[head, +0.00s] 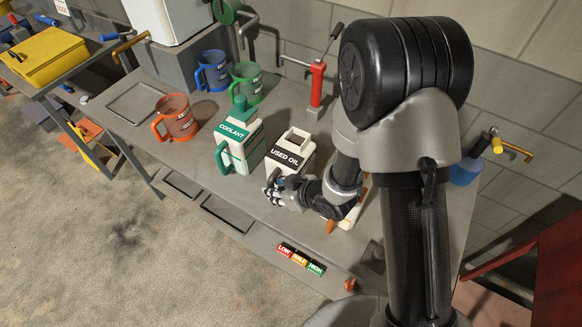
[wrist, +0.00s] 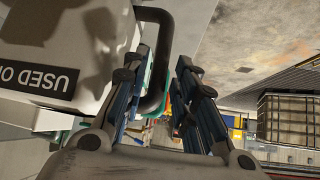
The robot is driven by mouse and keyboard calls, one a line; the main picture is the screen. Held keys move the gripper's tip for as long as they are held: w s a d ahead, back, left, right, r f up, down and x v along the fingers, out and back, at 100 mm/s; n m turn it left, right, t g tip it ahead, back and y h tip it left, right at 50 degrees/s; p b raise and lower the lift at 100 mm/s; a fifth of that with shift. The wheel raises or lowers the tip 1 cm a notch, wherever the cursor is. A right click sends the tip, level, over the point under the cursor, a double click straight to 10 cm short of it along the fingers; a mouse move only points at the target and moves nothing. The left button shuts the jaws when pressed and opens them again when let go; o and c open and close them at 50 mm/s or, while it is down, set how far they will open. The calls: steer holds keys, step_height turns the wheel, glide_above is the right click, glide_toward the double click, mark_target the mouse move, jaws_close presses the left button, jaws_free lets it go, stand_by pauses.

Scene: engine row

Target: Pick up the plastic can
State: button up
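Two plastic cans stand on the grey bench. The white can labelled USED OIL (head: 290,152) has a dark handle, and the white can labelled COOLANT (head: 240,146) with a green handle is just left of it. My gripper (head: 276,190) is at the front of the USED OIL can. In the wrist view the USED OIL can (wrist: 60,50) fills the upper left. Its black handle (wrist: 163,60) passes between the two fingers of my gripper (wrist: 165,62), which are apart, with a gap to the right finger. My arm hides part of the can's right side in the head view.
Orange (head: 175,117), blue (head: 212,71) and green mugs (head: 246,83) stand behind and left of the cans. A red stand (head: 317,85) is at the back. LOW, HALF and HIGH blocks (head: 299,258) lie at the front edge. A flat tray (head: 133,102) is at left.

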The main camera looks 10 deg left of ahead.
steer(key=x, duration=0.4)
steer(key=shift+s, duration=0.1)
steer(key=shift+c, duration=0.5)
jaws_close()
steer(key=shift+r, duration=0.1)
